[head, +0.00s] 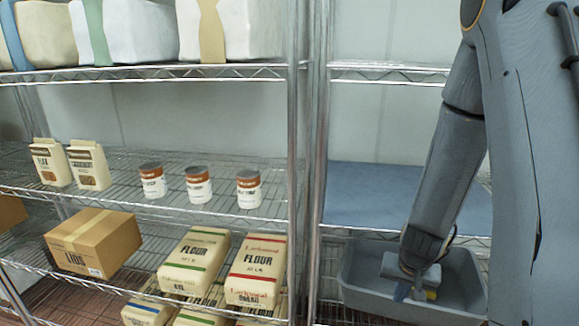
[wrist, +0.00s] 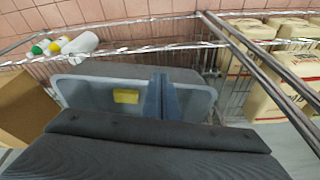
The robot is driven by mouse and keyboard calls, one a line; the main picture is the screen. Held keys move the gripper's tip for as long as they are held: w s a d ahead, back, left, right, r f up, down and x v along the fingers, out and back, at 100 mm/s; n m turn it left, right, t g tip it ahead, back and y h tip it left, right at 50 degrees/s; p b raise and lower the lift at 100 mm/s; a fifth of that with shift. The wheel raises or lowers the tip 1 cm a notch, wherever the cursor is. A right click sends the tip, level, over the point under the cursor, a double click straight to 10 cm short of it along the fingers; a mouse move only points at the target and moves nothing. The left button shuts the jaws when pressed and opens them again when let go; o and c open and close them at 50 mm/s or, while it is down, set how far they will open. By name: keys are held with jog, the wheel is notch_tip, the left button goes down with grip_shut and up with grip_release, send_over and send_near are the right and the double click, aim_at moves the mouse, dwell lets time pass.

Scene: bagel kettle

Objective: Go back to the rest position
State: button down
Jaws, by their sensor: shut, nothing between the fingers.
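My gripper (head: 402,292) points down at the end of my arm, at the right in the head view. Its fingers are inside or just over a grey tub (head: 372,297) on the lower right shelf. In the wrist view the blue fingers (wrist: 161,96) are together with nothing between them, in front of the tub (wrist: 205,100). A small yellow item (head: 431,295) shows beside the fingers, and also in the wrist view (wrist: 126,96). Whether the fingers touch the tub, I cannot tell.
A blue-grey shelf mat (head: 370,190) lies above the tub. A metal post (head: 300,150) stands left of my arm. Left shelves hold cans (head: 198,186), flour bags (head: 256,270) and a cardboard box (head: 95,243). Bottles (wrist: 70,43) lie beyond the tub in the wrist view.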

jog(key=s+a+r+n, duration=0.2)
jog(key=s+a+r, duration=0.3)
jog(key=a+r, duration=0.2)
jog(key=s+a+r+n+g+y, duration=0.1)
jog(key=s+a+r+n, duration=0.2)
jog(key=s+a+r, duration=0.2)
notch_tip(320, 180, up, 3)
jog(key=shift+s+a+g, duration=0.15)
jog(key=shift+a+g, duration=0.15)
jog(key=shift+a, duration=0.6)
